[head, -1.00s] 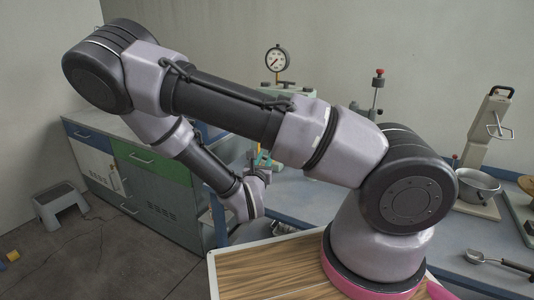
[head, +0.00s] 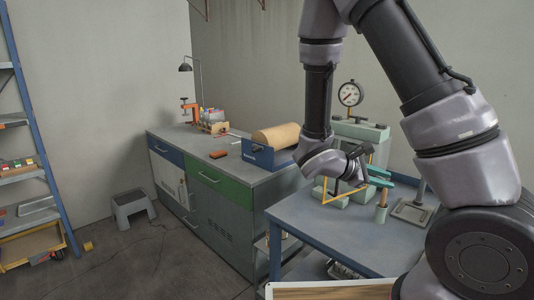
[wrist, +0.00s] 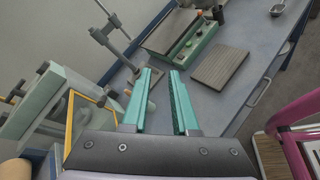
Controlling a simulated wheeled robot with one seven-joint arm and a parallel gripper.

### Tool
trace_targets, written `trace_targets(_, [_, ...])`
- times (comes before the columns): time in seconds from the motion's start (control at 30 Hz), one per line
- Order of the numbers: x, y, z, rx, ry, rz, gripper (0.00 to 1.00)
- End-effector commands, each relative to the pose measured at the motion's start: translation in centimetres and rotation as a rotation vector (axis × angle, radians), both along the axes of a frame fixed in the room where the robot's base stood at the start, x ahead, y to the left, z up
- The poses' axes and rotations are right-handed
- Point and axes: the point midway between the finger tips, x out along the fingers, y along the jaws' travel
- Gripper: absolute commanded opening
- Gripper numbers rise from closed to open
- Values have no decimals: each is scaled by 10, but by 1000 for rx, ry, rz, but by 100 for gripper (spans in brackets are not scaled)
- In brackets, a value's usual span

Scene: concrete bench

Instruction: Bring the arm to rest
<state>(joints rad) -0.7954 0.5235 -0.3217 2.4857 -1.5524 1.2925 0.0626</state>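My gripper (head: 378,176) is at the end of my arm, which comes down from the top of the head view to a point above the blue-topped bench (head: 330,228). In the wrist view, the two teal fingers of my gripper (wrist: 160,98) stand apart with nothing between them. The gripper is open and empty. Just past the fingers in the wrist view are a flat ribbed grey plate (wrist: 219,67) and a green device with a flat top (wrist: 188,42), both on the bench.
A dial gauge (head: 350,94) stands behind my forearm. A yellow frame (wrist: 71,118) is close to the left of my gripper. A step stool (head: 131,207) stands on open floor; a shelf rack (head: 30,165) is far left.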

Motion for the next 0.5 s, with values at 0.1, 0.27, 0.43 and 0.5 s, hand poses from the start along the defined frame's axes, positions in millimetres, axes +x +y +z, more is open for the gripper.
trace_targets(0.1, [-24, -9, 16, 200, -88, -209, 27])
trace_targets(0.27, [-53, -6, 36, 468, -213, -464, 27])
trace_targets(0.43, [-72, 9, 66, 764, -368, -693, 27])
trace_targets(0.5, [-78, 17, 81, 887, -439, -774, 27])
